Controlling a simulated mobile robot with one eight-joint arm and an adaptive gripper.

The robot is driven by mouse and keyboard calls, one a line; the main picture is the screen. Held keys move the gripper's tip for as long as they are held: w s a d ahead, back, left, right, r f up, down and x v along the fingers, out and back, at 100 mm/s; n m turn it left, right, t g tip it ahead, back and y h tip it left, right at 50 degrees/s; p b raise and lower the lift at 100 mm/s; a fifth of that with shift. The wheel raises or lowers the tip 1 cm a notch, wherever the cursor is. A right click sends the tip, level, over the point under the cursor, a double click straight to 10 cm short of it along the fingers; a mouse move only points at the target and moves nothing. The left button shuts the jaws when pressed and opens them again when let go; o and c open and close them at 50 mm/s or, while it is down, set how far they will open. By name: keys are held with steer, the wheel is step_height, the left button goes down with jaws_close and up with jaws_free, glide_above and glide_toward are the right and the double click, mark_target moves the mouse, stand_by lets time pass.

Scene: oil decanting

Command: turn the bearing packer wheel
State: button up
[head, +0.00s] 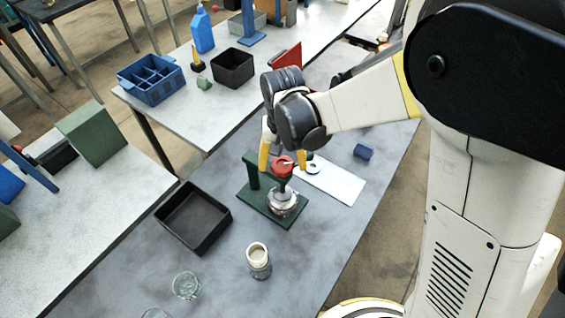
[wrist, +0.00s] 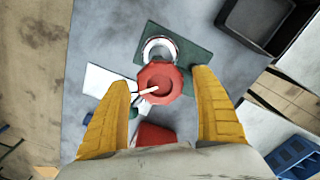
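The bearing packer stands on the grey bench with a green base (head: 258,205), a green post and a metal cup (head: 284,203). Its red wheel (head: 281,166) sits above the cup, and in the wrist view the red wheel (wrist: 168,77) shows a pale handle or pointer (wrist: 149,91). My gripper (head: 276,155) is over the packer, pointing down. In the wrist view my gripper (wrist: 161,80) has its yellow fingers spread on either side of the wheel, with visible gaps. The fingers do not appear to touch it; their exact height relative to it is unclear.
A black tray (head: 168,224) lies left of the packer. A jar (head: 258,262) and clear glass (head: 186,286) stand in front. A white sheet (head: 338,184) and a blue block (head: 363,152) lie to the right. Blue (head: 152,92) and black bins (head: 233,82) stand on the far table.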

mark_target(282, 164)
step_height(282, 164, up, 12)
stand_by(0.6)
